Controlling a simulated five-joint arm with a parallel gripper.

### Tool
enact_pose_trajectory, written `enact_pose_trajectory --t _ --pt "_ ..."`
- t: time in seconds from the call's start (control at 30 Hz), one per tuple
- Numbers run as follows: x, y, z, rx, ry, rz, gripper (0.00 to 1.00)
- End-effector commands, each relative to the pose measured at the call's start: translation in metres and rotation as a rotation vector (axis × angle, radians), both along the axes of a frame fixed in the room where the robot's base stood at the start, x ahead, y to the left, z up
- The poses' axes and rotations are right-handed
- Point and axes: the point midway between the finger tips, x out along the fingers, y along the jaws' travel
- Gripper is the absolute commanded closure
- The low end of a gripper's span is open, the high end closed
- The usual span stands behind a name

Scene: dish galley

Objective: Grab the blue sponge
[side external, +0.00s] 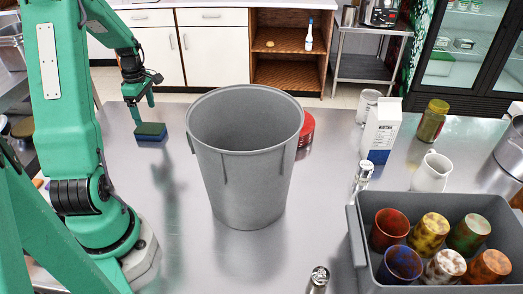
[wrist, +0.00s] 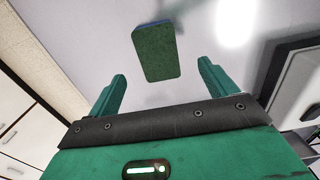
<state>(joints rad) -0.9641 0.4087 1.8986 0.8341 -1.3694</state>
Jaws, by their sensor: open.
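The blue sponge (side external: 150,134) lies flat on the steel table at the far left in the side view, with a dark green scouring face on top and a blue body below. In the wrist view the sponge (wrist: 157,52) shows its green face, with a thin blue edge at the top. My gripper (side external: 141,112) is just above it in the side view, pointing down. In the wrist view my gripper (wrist: 161,78) is open and empty, one finger on each side, and the sponge is beyond the fingertips, between their lines. The gripper appears apart from the sponge.
A tall grey bin (side external: 245,160) stands mid-table, right of the sponge, with red stacked dishes (side external: 307,128) behind it. A grey crate (side external: 362,240) of several cups, a carton (side external: 380,130) and a white jug (side external: 432,172) are at right. The table around the sponge is clear.

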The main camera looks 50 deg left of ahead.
Motion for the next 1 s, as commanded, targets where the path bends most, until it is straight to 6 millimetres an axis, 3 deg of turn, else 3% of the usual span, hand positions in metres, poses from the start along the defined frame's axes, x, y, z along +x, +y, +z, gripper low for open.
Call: enact_pose_trajectory --t 0.3,0.67,1.0 --pt "0.000 0.000 -0.023 -0.001 0.001 -0.002 0.15" --pt "0.000 0.001 -0.032 -0.001 0.001 -0.003 0.15" --pt "0.000 0.004 -0.067 -0.003 0.001 -0.003 0.15"
